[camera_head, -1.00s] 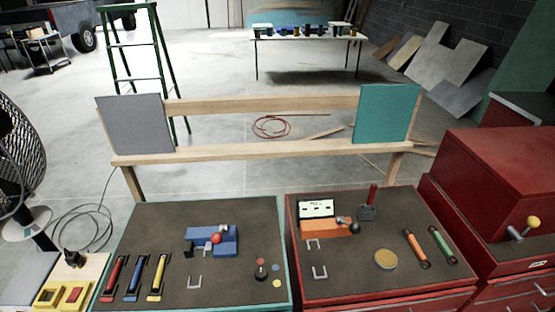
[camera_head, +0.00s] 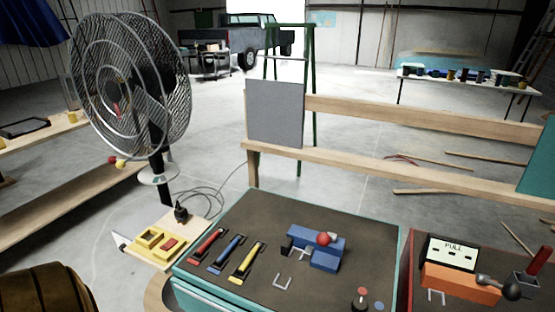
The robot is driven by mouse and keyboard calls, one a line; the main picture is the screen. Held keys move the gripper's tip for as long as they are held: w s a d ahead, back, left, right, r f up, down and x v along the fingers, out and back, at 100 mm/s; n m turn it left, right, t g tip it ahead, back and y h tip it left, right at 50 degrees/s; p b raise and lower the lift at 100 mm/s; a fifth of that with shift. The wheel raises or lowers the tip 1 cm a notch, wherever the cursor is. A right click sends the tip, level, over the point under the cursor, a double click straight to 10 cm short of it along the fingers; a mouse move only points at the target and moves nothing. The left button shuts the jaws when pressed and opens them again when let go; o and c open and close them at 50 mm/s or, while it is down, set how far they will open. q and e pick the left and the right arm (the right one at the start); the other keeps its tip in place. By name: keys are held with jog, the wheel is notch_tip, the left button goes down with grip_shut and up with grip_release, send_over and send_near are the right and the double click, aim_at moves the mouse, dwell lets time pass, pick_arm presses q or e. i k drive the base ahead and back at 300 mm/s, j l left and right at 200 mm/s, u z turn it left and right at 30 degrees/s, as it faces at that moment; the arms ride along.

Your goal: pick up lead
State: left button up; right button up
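A black plug-like piece (camera_head: 181,213) stands on the pale wooden board at the left of the teal-edged bench. A thin grey lead (camera_head: 214,201) lies in loose loops on the floor behind it and appears to run to it; the exact join is too small to tell. The same board carries a yellow block (camera_head: 149,239) with a socket-like opening and a red button (camera_head: 169,244). Neither of my grippers is in view.
A large wire-cage fan (camera_head: 130,85) stands behind the board. Red, blue and yellow levers (camera_head: 228,257) and a blue vise-like block (camera_head: 318,247) sit on the bench top. A brown barrel-like thing (camera_head: 45,290) fills the lower left corner.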

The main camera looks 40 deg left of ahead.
aim_at(206, 246)
jog(key=u, duration=1.85)
jog(key=i+j, duration=0.15)
jog(key=j, duration=0.2)
jog(key=i+j+z, duration=0.1)
jog(key=j+z, duration=0.25)
jog(key=i+j+z, duration=0.1)
jog(key=j+z, duration=0.6)
jog(key=i+l, duration=0.05)
jog(key=l, duration=0.05)
